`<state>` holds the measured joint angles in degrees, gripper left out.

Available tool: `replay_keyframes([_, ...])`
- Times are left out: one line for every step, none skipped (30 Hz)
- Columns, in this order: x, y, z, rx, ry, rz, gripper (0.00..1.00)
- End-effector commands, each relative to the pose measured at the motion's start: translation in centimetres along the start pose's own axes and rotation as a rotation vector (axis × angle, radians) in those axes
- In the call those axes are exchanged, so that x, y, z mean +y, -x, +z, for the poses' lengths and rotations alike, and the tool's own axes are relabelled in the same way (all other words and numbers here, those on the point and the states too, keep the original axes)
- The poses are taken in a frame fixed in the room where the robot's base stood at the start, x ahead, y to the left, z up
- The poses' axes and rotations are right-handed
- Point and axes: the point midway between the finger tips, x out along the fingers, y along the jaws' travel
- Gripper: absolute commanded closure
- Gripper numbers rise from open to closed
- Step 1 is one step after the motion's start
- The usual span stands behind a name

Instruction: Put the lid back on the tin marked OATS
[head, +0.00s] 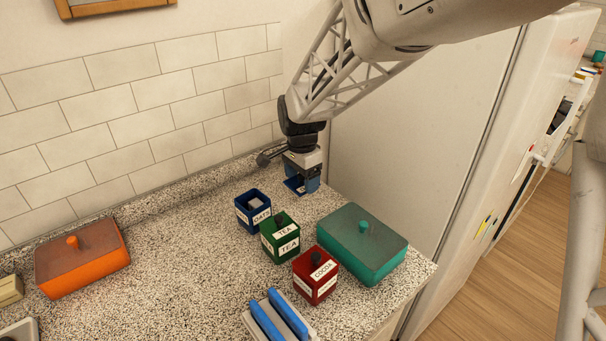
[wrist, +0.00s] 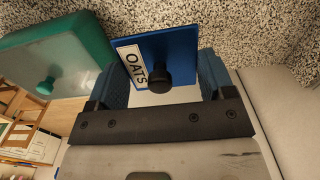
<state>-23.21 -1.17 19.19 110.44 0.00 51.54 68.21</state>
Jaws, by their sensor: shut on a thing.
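The blue tin marked OATS (head: 243,217) stands upright on the counter with its top open and something pale inside. Its blue square lid (wrist: 180,45), with an OATS label and a black knob, is in my gripper (wrist: 160,85). The blue finger pads sit at two opposite edges of the lid, with the knob between them. In the head view, my gripper (head: 301,180) is behind and right of the tin, apart from it, with the lid (head: 293,187) low near the counter. I cannot tell whether the lid touches the counter.
A green TEA tin (head: 270,246) and a red COCOA tin (head: 306,288), both lidded, stand in front of the OATS tin. A teal box (head: 350,262) is at right, an orange box (head: 85,267) at left. A blue-barred rack (head: 262,325) is in front. The counter's left middle is clear.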

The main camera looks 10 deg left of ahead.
Motion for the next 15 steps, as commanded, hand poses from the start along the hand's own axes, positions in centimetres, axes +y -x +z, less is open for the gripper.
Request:
replay_keyframes([0.0,0.0,0.0,0.000,0.000,0.000,0.47])
replay_keyframes([0.0,0.0,0.1,0.000,0.000,0.000,0.47])
replay_keyframes([-0.1,0.1,0.1,0.000,0.001,0.000,0.47])
replay_keyframes([-0.1,0.1,0.2,0.000,0.002,0.000,0.47])
replay_keyframes([-0.2,0.1,0.3,0.000,0.003,0.000,0.47])
replay_keyframes([-0.3,0.2,0.5,0.000,0.005,-0.001,0.47])
replay_keyframes([-0.4,0.3,0.7,0.000,0.007,-0.001,0.47])
replay_keyframes([-0.6,0.5,1.0,0.000,0.009,-0.001,0.47])
replay_keyframes([-0.8,0.6,1.3,0.000,0.012,-0.001,0.47])
replay_keyframes([-0.9,0.8,1.6,0.000,0.014,-0.001,0.47])
replay_keyframes([-1.1,0.9,2.0,0.000,0.017,-0.001,0.47])
replay_keyframes([-1.4,1.2,2.5,0.000,0.022,-0.001,0.47])
replay_keyframes([-1.6,1.4,3.0,0.000,0.026,0.000,0.47])
replay_keyframes([-1.8,1.6,3.5,0.000,0.030,-0.001,0.47])
replay_keyframes([-2.1,1.9,4.1,0.000,0.035,-0.001,0.47])
